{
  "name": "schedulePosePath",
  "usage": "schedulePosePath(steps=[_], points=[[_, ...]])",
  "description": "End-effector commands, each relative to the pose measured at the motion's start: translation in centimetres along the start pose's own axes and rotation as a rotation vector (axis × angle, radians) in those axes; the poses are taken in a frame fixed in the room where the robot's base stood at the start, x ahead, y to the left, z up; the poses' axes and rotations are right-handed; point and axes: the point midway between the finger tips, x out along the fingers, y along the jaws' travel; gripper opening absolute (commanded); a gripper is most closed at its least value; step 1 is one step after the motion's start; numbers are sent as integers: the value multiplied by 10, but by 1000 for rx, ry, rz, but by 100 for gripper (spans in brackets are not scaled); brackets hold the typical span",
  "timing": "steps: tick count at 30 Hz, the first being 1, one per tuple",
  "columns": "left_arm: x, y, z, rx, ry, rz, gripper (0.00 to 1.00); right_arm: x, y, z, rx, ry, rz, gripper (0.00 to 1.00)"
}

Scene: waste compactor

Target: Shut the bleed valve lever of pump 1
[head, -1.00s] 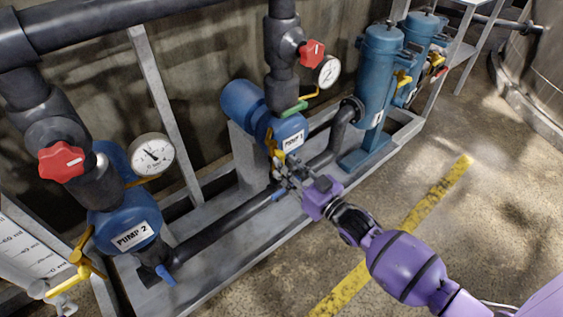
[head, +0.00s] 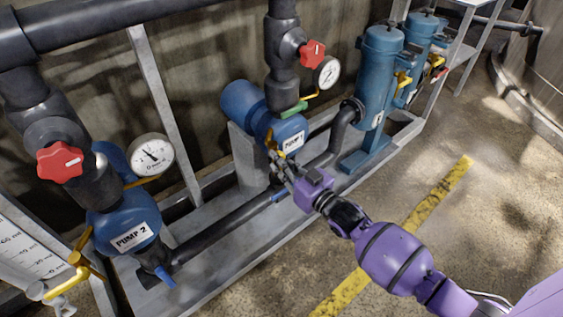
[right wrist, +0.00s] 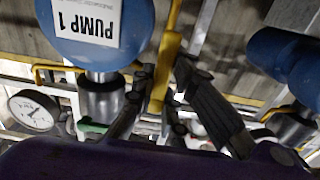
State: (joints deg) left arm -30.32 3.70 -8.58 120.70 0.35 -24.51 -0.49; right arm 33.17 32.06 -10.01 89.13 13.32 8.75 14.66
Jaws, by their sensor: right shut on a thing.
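Pump 1 (head: 290,132) is a blue pump with a white label; it also shows upside down in the right wrist view (right wrist: 65,35). A yellow lever (head: 269,139) stands at its front left side. My right gripper (head: 275,166) is at this lever, with its fingers shut on it. In the right wrist view the yellow lever (right wrist: 164,75) runs between the two fingers (right wrist: 160,92). The fingers hide part of the lever in the head view. I cannot read from the pictures which handle is the bleed valve. My left gripper is not in view.
A green handle (head: 294,108), a red knob (head: 312,54) and a gauge (head: 327,73) are above pump 1. A blue handle (head: 279,195) is below my gripper. Pump 2 (head: 125,215) stands at left, blue filters (head: 380,75) at right. The floor in front is clear.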

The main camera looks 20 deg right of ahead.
Motion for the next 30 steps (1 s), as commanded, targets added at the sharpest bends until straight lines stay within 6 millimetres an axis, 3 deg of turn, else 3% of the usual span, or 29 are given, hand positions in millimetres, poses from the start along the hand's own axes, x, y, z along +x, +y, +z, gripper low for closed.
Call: schedulePosePath(steps=[14,30], points=[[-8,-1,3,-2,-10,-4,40,0,-2,-1,84,1,0,0],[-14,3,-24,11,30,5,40,0,-13,-5,547,0,0,0]])
